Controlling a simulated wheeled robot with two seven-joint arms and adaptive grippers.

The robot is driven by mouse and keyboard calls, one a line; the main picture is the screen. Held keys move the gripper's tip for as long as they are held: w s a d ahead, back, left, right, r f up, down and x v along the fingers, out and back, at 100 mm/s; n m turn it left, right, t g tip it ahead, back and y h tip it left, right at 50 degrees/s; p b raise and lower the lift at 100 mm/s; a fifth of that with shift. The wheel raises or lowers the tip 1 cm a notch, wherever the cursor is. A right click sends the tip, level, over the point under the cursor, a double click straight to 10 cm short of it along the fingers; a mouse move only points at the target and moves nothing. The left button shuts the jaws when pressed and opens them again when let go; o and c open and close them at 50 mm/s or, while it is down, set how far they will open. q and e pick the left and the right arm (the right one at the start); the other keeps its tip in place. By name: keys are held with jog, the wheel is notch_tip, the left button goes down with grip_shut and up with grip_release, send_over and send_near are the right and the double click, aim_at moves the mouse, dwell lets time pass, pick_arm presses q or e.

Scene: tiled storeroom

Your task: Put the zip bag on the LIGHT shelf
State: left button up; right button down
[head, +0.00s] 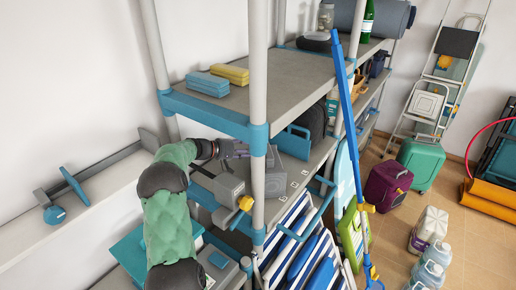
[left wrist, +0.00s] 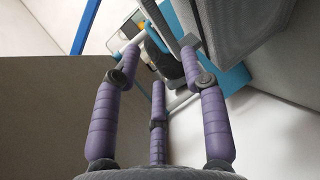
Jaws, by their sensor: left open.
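No object shows clearly as the zip bag, and nothing is seen held. The shelf unit has an upper board (head: 270,98) and a middle board (head: 318,158). Small white labels sit on the middle board's edge, too small to read. My left gripper (head: 240,150) reaches between these boards from the left, partly hidden by the post. In the left wrist view its purple fingers (left wrist: 160,62) are spread and empty. Beyond them are a dark rounded thing (left wrist: 158,58) and a blue panel (left wrist: 222,82). My right gripper is not in view.
A grey box (head: 275,178) stands beside the gripper, near the front post (head: 258,60). A blue case (head: 291,143) and a dark bag (head: 312,118) are farther along. Yellow and blue blocks (head: 206,84) lie on the upper board. A blue pole (head: 347,120) leans in front.

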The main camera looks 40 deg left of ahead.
aim_at(269, 149)
pick_arm(q)
jog(key=x, duration=1)
jog(key=shift+w+d, duration=0.1)
jog(key=shift+w, duration=0.15)
